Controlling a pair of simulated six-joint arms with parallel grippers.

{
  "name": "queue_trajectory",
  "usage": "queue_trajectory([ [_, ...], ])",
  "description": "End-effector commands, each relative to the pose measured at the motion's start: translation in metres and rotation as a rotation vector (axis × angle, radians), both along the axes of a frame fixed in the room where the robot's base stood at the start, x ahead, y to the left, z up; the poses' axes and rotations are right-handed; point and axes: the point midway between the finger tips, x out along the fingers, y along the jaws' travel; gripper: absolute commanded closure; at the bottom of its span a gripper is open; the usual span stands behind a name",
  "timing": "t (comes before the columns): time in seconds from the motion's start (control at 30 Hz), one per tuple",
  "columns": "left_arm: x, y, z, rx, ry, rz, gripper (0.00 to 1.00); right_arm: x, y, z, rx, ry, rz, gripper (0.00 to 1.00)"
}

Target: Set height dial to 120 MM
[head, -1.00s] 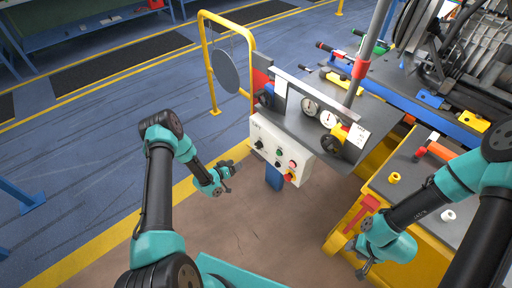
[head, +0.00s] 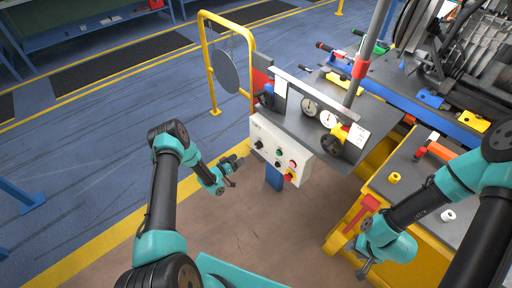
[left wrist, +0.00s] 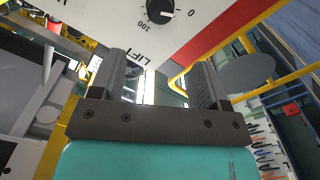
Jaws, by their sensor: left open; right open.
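A white control box (head: 280,146) with several knobs and buttons stands in the middle of the head view. In the left wrist view, a black dial (left wrist: 158,11) with a white pointer is at the top edge, partly cut off, beside printed "0", "100" and "LIFT". I cannot read "120 MM" on it. My left gripper (head: 237,169) is open and empty, just left of the box and apart from it. In the left wrist view its fingers (left wrist: 162,75) point toward the panel below the dial. My right gripper (head: 363,264) is open and empty, low beside the yellow cabinet.
A yellow rail (head: 206,62) with a grey disc (head: 223,70) stands behind left. A yellow cabinet (head: 345,222) is at right. The floor left of the box is clear.

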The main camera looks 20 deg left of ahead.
Motion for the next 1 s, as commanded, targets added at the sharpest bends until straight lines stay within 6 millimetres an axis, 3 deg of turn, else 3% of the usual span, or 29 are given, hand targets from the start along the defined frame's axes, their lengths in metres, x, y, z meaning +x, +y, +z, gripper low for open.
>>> queue_trajectory([
  [0.7,0.105,-0.056,0.000,0.000,-0.002,-0.001,0.31,0.000,0.000,0.000,0.000,0.000,0.000,0.57],
  [1.0,0.116,-0.062,0.000,-0.001,0.000,0.000,0.31,0.000,0.000,0.000,0.000,0.000,0.000,0.57],
])
